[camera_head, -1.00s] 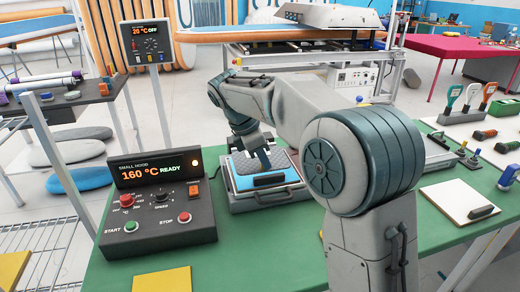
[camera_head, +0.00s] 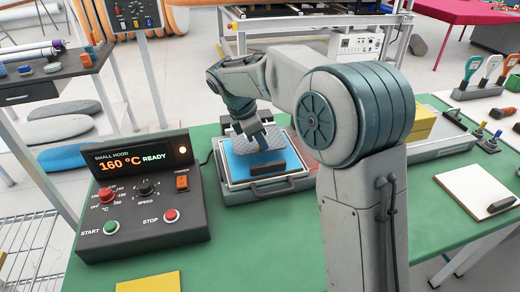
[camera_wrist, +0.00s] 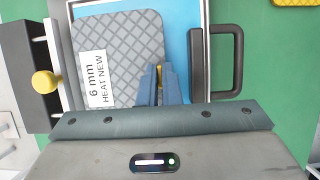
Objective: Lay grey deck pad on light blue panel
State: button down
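The grey deck pad (camera_head: 246,124) has a quilted pattern. In the wrist view the pad (camera_wrist: 122,50) carries a white label reading "6 mm HEAT NEW". The light blue panel (camera_head: 250,168) lies in a shallow metal-rimmed tray; a strip of the panel (camera_wrist: 184,18) shows beside the pad in the wrist view. My gripper (camera_wrist: 163,72) has its blue fingers close together at the pad's lower right edge and appears shut on it. In the head view my gripper (camera_head: 262,146) is over the tray. The pad looks tilted, its far part above the tray's back rim; contact with the panel cannot be told.
The tray's black handle (camera_head: 268,188) is at its front. A control box (camera_head: 148,205) reading "160 °C READY" stands close on the left. A yellow block (camera_head: 418,122) is to the right behind my arm. A yellow sheet (camera_head: 150,282) lies in front. Green table is clear between.

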aim_at(261, 150)
jog(key=shift+f, duration=1.5)
jog(key=shift+f, duration=0.1)
jog(key=c, duration=1.6)
grip_release()
jog(key=p+v, duration=0.1)
jog(key=v, duration=1.1)
jog(key=s+d+f+m+y, duration=0.1)
jog(key=s+d+m+y, duration=0.1)
jog(key=s+d+m, duration=1)
jog(key=s+d+f+m, duration=0.2)
jog(key=s+m, duration=0.1)
jog(key=s, duration=0.1)
jog(key=s+d+f+m+y, duration=0.1)
jog(key=s+d+f+m, duration=0.2)
jog(key=s, duration=0.1)
jog(key=s+d+f+m+t+y, duration=0.1)
jog(key=s+d+f+m, duration=0.1)
jog(key=s+m, duration=0.1)
jog(key=shift+s+d+f, duration=0.2)
jog(key=shift+s+d, duration=0.05)
jog(key=shift+s, duration=0.3)
